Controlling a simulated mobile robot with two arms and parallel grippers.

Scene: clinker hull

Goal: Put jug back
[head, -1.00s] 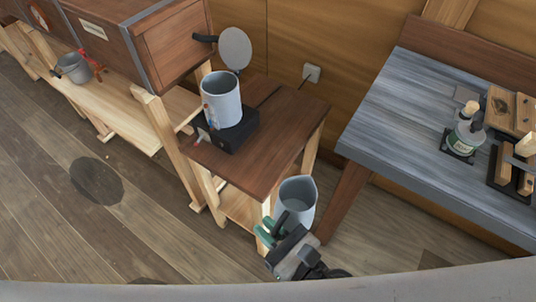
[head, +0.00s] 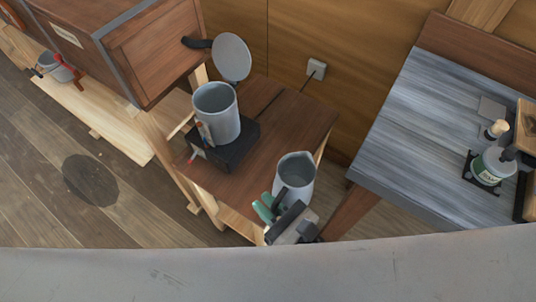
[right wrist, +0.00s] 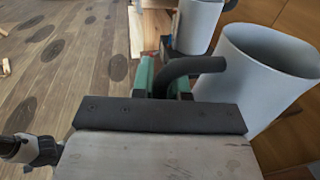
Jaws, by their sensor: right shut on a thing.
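The grey jug (head: 296,178) is upright in front of the right end of the small wooden table. Its open top and spout show in the head view. My right gripper (head: 268,206), with green fingertips, is at the jug's near left side. In the right wrist view the gripper (right wrist: 165,80) is shut on the jug's dark curved handle, and the jug (right wrist: 265,75) fills the right side. I cannot tell whether the jug's base touches anything. My left gripper is not in view.
The small table (head: 300,115) bears a grey pot (head: 217,112) on a black hotplate (head: 225,150); its front right top is clear. A grey-topped bench (head: 420,130) with bottles is at right.

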